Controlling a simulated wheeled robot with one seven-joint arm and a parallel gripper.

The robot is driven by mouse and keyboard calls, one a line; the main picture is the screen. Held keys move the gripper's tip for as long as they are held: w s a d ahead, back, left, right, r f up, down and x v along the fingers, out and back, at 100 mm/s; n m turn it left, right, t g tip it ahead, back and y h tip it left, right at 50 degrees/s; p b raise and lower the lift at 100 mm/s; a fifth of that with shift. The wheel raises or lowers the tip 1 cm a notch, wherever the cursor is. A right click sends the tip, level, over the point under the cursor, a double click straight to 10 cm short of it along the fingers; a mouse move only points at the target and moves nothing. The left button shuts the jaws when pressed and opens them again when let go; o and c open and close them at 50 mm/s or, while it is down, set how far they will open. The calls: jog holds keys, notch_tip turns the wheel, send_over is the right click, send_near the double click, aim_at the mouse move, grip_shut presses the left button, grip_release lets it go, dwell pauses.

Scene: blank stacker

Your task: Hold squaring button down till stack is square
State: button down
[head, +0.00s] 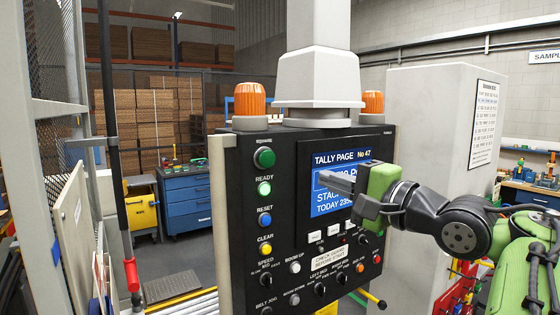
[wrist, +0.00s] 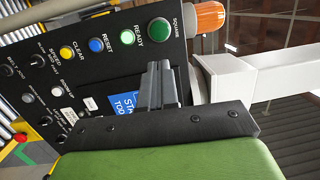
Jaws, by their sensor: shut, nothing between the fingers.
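The squaring button is the large green button (head: 264,157) under the label SQUARE, at the top of the left column on the black control panel (head: 282,205). It also shows in the wrist view (wrist: 160,28), near the upper middle. My gripper (head: 325,176) is shut and empty, in front of the panel's blue screen (head: 334,203) in the head view. Its fingertips lie to the right of the green button and a little below it, apart from it. In the wrist view the shut fingers (wrist: 158,68) point toward the button. The stack being squared cannot be made out.
A lit READY button (head: 264,188), a blue RESET button (head: 264,218) and a yellow CLEAR button (head: 265,249) sit below the green one. Orange beacons (head: 250,99) stand on top of the panel. Several knobs (head: 320,289) fill its lower part.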

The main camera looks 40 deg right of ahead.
jog(key=shift+w, duration=0.1)
jog(key=p, duration=0.8)
send_near(270, 160)
jog(key=w, duration=0.2)
jog(key=w+p, duration=0.1)
jog(key=w, duration=0.3)
jog(key=shift+w+a+r+p, duration=0.3)
jog(key=shift+w+p, duration=0.1)
